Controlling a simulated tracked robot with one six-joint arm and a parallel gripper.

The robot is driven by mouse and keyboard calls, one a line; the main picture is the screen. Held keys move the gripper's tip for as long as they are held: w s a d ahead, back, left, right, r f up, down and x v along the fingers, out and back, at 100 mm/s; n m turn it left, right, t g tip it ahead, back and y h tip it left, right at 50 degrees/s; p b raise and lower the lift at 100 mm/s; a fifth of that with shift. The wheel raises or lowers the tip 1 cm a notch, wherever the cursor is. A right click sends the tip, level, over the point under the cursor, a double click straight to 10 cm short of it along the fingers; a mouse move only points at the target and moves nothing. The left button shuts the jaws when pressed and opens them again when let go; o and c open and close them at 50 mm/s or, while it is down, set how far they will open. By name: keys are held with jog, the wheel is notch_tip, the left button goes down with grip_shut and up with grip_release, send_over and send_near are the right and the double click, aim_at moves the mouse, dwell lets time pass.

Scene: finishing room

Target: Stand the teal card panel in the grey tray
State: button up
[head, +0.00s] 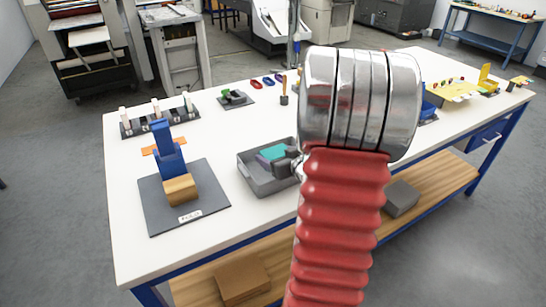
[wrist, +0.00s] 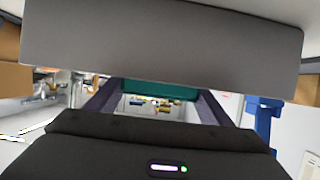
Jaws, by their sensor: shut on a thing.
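The grey tray (head: 253,184) stands on the white table, left of my arm in the head view. The teal card panel (head: 272,152) shows as a small patch over the tray, partly hidden by my gripper (head: 276,157). In the wrist view the panel is a teal strip (wrist: 160,89) between the two dark fingers of my gripper (wrist: 158,102), which is shut on it. A broad grey surface crosses the top of the wrist view, perhaps the tray. Whether the panel touches the tray floor cannot be told.
A dark mat (head: 150,215) with a blue stand (head: 168,150) and wooden block (head: 180,189) lies left of the tray. A rack (head: 158,117) with upright pieces, a dark pad with a green piece (head: 234,98) and coloured rings (head: 268,81) stand behind. White table is clear in front of the tray.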

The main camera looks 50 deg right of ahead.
jog(key=shift+f, duration=0.6)
jog(key=o, duration=1)
jog(key=shift+r, duration=0.15)
jog(key=shift+r, duration=0.5)
jog(key=v, duration=1.2)
jog(key=shift+s, duration=0.1)
